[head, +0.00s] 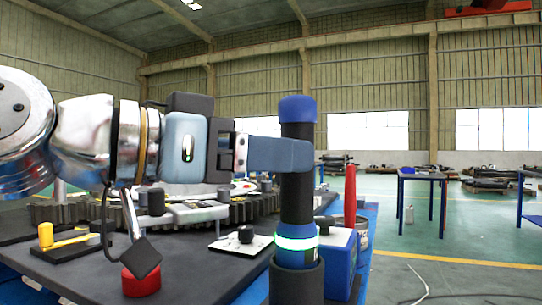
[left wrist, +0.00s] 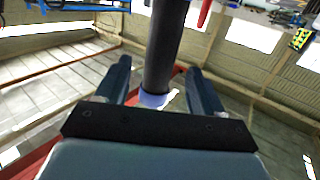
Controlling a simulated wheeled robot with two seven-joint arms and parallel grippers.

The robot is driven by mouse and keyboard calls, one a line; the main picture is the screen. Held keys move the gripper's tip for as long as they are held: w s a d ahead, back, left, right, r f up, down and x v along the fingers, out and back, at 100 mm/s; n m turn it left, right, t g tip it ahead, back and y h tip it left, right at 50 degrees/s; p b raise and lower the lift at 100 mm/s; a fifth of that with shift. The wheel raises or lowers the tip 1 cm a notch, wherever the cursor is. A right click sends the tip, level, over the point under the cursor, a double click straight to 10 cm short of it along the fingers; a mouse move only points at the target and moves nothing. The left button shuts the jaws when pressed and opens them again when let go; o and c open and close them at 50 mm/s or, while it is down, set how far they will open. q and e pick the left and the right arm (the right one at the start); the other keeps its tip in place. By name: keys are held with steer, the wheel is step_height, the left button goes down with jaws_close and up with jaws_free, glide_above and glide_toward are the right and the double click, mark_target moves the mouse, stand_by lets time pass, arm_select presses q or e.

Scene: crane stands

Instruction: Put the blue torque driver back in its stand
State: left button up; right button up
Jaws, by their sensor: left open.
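The torque driver (head: 297,205) is a black upright cylinder with a blue cap and a glowing pale green ring near its lower end. Its lower end is in a dark round stand (head: 297,281), with the ring just above the stand's rim; how deep it sits is hidden. My left gripper (head: 300,155) is level with the upper shaft, one finger passing in front of it. In the left wrist view the fingers (left wrist: 160,88) are open, one on each side of the driver (left wrist: 165,45), with gaps visible. My right gripper is not in view.
The dark bench (head: 190,265) holds a large gear (head: 258,208), a red round piece (head: 141,282), a yellow-handled tool (head: 62,238) and a white plate with a black knob (head: 242,241). A blue box (head: 340,262) and a red upright object (head: 350,195) stand close right of the stand.

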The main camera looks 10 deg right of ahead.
arm_select(q)
steer(key=shift+b+v, duration=0.5)
steer(key=shift+v, duration=1.6)
